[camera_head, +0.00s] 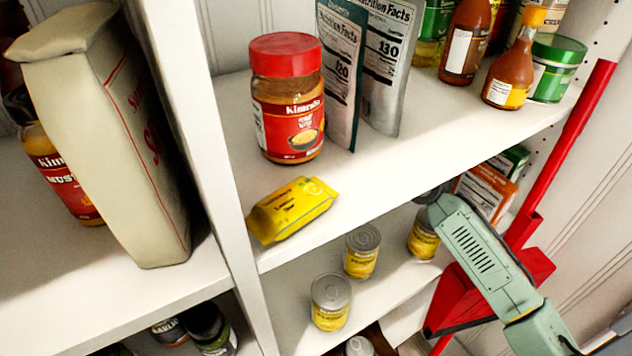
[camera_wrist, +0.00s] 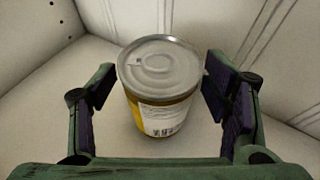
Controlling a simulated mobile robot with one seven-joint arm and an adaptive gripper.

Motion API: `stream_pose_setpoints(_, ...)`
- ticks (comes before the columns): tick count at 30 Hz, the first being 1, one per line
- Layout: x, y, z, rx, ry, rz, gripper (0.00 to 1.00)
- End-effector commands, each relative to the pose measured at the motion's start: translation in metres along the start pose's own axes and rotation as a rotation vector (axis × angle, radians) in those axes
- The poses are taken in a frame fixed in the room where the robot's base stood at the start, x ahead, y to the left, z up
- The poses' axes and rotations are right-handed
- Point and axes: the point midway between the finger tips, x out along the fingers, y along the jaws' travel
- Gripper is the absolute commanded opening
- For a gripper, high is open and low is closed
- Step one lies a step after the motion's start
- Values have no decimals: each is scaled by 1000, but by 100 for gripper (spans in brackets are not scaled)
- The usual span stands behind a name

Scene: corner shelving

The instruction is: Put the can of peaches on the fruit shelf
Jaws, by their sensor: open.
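In the wrist view, a can (camera_wrist: 160,105) with a silver lid and a yellow and white label stands upright between the fingers of my gripper (camera_wrist: 157,88). The fingers are open, one on each side, with a gap to the can at least on the left. Its front label shows a barcode, not a name. In the head view, a yellow-label can (camera_head: 424,238) stands by the end of my arm on the lower shelf. Two similar cans, a middle one (camera_head: 362,254) and a nearer one (camera_head: 330,302), stand to its left. I cannot read which holds peaches.
The shelf above (camera_head: 400,165) holds a red-lidded jar (camera_head: 287,100), a yellow packet (camera_head: 292,210), pouches and sauce bottles. Boxes (camera_head: 487,190) stand at the lower shelf's far end. A tan bag (camera_head: 105,140) stands left of the white upright (camera_head: 205,130). A red broom and dustpan (camera_head: 465,300) are at right.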

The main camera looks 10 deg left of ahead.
Motion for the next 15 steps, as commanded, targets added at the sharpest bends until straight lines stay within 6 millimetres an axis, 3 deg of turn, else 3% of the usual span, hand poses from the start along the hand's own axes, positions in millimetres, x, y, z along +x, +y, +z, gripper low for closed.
stream_pose_setpoints(8,-2,0,2,0,0,-1,70)
stream_pose_setpoints(15,-41,-2,1,2,-1,-6,70)
